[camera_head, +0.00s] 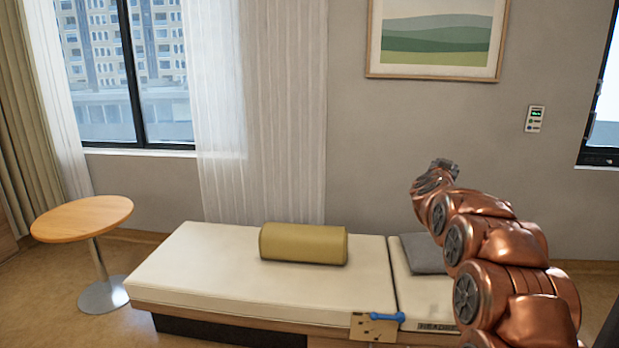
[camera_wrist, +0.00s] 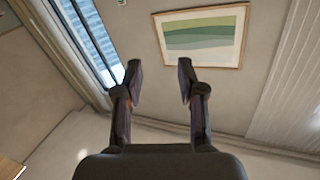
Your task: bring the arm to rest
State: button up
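My copper-coloured arm rises from the lower right in the head view, over the right part of the bed. My gripper (camera_head: 443,166) is at its upper end, in front of the grey wall and below the picture. In the wrist view my gripper (camera_wrist: 158,78) has its two dark fingers apart, with nothing between them but wall. It touches nothing that I can see.
A cream bed (camera_head: 205,262) carries a mustard bolster (camera_head: 303,244) and a grey pillow (camera_head: 424,254), partly behind my arm. A blue-handled item (camera_head: 386,316) is at its front edge. A round table (camera_head: 82,217) stands left. The framed picture (camera_head: 435,36) hangs above.

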jog(key=s+a+f+n+g+y+p, duration=0.1)
jog(key=s+a+n+y, duration=0.25)
jog(key=a, duration=0.45)
jog(key=s+a+n+y, duration=0.2)
jog(key=s+a+y, duration=0.25)
jog(key=a, duration=0.35)
jog(key=s+a+f+n+g+y, duration=0.1)
jog(key=s+a+f+g+y, duration=0.1)
jog(key=s+a+f, duration=0.3)
jog(key=s+a+f+n+g+y, duration=0.1)
jog(key=s+a+g, duration=0.15)
jog(key=s, duration=0.55)
jog(key=s+d+f+g+p, duration=0.1)
jog(key=s+f+g, duration=0.3)
jog(key=s, duration=1.1)
jog(key=s+d+f+g+h, duration=0.1)
jog(key=s+f+g, duration=0.2)
jog(key=s, duration=1.1)
jog(key=s+f+g+h+p, duration=0.1)
jog(key=s+f+g, duration=0.3)
jog(key=s, duration=1.1)
jog(key=shift+s+d+f+n+g+p, duration=0.3)
jog(key=shift+d+n+g, duration=0.05)
jog(key=shift+d, duration=0.05)
